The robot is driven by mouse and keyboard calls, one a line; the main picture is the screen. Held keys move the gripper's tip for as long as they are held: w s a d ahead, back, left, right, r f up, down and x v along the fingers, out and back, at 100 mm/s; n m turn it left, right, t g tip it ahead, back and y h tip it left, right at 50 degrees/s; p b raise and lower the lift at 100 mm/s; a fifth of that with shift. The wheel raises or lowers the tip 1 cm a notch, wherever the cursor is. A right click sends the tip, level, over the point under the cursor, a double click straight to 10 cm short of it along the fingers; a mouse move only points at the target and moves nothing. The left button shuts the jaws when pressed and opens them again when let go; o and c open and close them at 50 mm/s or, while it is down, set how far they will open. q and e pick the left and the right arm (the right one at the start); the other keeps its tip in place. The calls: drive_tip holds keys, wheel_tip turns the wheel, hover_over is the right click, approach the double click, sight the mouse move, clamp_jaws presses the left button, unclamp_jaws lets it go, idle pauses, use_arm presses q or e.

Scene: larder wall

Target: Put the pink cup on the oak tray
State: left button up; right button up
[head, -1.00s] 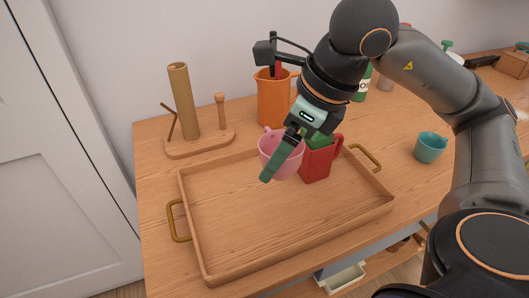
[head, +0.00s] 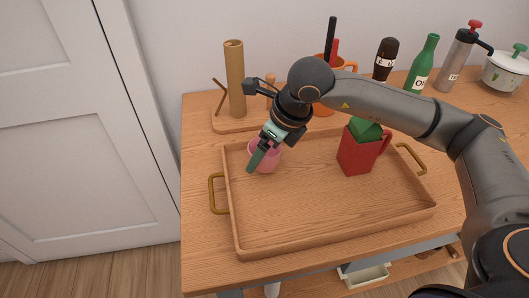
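The pink cup (head: 270,160) is at the back left corner of the oak tray (head: 330,238), inside the tray's outline. It looks upright; I cannot tell whether its base touches the tray floor. My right gripper (head: 257,159) comes down over the cup from above. One green finger lies across the cup's near left side; the other is hidden. The gripper appears shut on the cup's wall. My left gripper is not in view.
A red mug (head: 354,158) with a green block-like thing (head: 366,130) in it stands in the tray's back right part. A wooden holder (head: 235,80) stands behind the tray's left. Bottles and a pot (head: 505,72) line the wall. The tray's middle and front are bare.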

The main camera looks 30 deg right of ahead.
drive_tip(key=shift+f, duration=0.45)
drive_tip(key=shift+f, duration=0.15)
drive_tip(key=o, duration=1.2)
drive_tip(key=shift+c, duration=0.2)
drive_tip(key=shift+r, duration=0.3)
drive_tip(key=v, duration=1.2)
drive_tip(key=shift+f, duration=0.15)
